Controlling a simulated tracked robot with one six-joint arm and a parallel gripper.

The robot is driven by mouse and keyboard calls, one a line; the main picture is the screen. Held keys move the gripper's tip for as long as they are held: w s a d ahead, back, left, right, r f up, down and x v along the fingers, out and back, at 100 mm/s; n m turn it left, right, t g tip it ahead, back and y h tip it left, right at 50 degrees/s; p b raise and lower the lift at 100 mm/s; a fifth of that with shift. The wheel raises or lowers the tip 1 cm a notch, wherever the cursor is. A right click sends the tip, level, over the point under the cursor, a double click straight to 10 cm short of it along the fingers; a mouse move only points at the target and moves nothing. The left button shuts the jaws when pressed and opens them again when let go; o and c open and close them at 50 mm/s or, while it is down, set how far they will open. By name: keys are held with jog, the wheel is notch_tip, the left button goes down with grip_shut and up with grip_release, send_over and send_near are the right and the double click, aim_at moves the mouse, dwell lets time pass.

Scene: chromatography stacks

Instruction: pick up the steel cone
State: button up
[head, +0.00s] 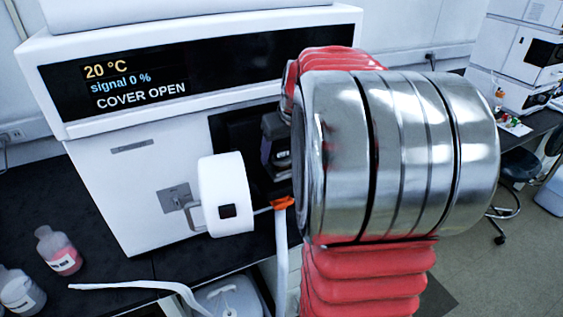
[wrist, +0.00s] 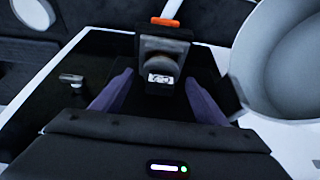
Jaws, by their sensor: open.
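My gripper (wrist: 159,80) is open, its two purple-grey fingers standing on either side of a dark block (wrist: 165,48) in the wrist view. A small bright piece shows on the block's face between the fingers; I cannot tell if it is the steel cone. In the head view a dark finger of my gripper (head: 276,150) shows at the instrument's dark opening (head: 228,130), mostly hidden behind my large metal wrist. No clear cone shape shows in either view. The block has an orange tip (wrist: 165,22), and an orange part (head: 283,203) also shows in the head view.
The white instrument (head: 125,215) shows "COVER OPEN" on its display (head: 120,85). Its white round cover (head: 225,190) hangs left of the opening. A small metal fitting (wrist: 72,79) is left of my fingers. Bottles (head: 60,252) stand on the dark bench at left.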

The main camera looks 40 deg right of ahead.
aim_at(281, 147)
jog(key=c, duration=1.3)
jog(key=shift+r, duration=0.1)
notch_tip(281, 147, up, 18)
jog(key=shift+f, duration=0.1)
dwell(0.6)
